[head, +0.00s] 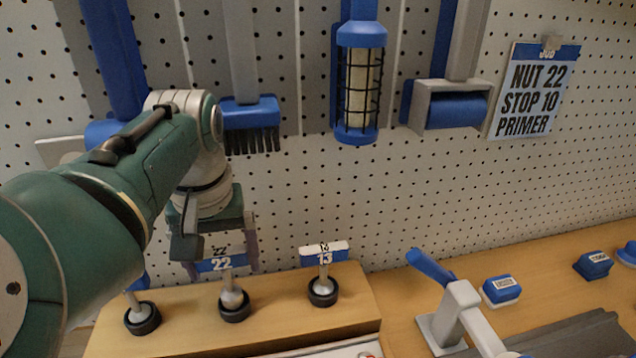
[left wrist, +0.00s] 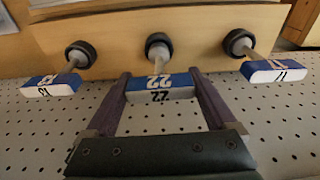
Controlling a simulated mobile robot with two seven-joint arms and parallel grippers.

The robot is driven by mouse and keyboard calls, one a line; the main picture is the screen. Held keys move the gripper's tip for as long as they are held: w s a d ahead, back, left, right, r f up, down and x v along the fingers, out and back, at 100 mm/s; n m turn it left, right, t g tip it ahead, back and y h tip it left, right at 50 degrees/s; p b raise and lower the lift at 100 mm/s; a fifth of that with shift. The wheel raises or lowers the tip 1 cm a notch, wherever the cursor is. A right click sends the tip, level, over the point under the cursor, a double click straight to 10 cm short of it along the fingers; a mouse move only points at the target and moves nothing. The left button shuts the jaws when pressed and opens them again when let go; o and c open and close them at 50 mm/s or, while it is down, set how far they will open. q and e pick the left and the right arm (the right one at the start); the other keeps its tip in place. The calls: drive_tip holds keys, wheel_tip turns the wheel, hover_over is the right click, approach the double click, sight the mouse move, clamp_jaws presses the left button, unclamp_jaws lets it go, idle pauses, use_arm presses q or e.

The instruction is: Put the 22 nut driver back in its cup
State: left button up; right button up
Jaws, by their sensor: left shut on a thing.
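The 22 nut driver (head: 221,264) has a blue and white T-handle marked 22. It stands roughly upright, its shaft running down to a black ringed cup (head: 234,309) on the wooden block. My left gripper (head: 220,262) is shut on its handle, one finger at each end. In the left wrist view the handle (left wrist: 160,88) sits between my fingers (left wrist: 160,98), and its shaft meets the middle cup (left wrist: 158,43). The shaft's tip is hidden, so its depth in the cup cannot be told. My right gripper is out of view.
The 13 driver (head: 324,257) stands in the cup to the right. Another driver (left wrist: 275,70) stands on the other side, partly behind my arm in the head view. A grey piece with a blue lever (head: 430,267) is right of the block (head: 185,338). Tools hang on the pegboard behind.

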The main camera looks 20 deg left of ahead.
use_arm(q)
drive_tip(key=shift+f+b, duration=0.6)
drive_tip(key=shift+f, duration=0.3)
drive_tip(key=o, duration=1.6)
drive_tip(key=shift+c, duration=0.2)
drive_tip(key=shift+r, duration=0.55)
wheel_tip(320, 180, up, 9)
drive_tip(key=s+p, duration=0.1)
drive_tip(key=p, duration=0.1)
drive_tip(key=shift+d, duration=0.4)
drive_tip(key=shift+s, duration=0.1)
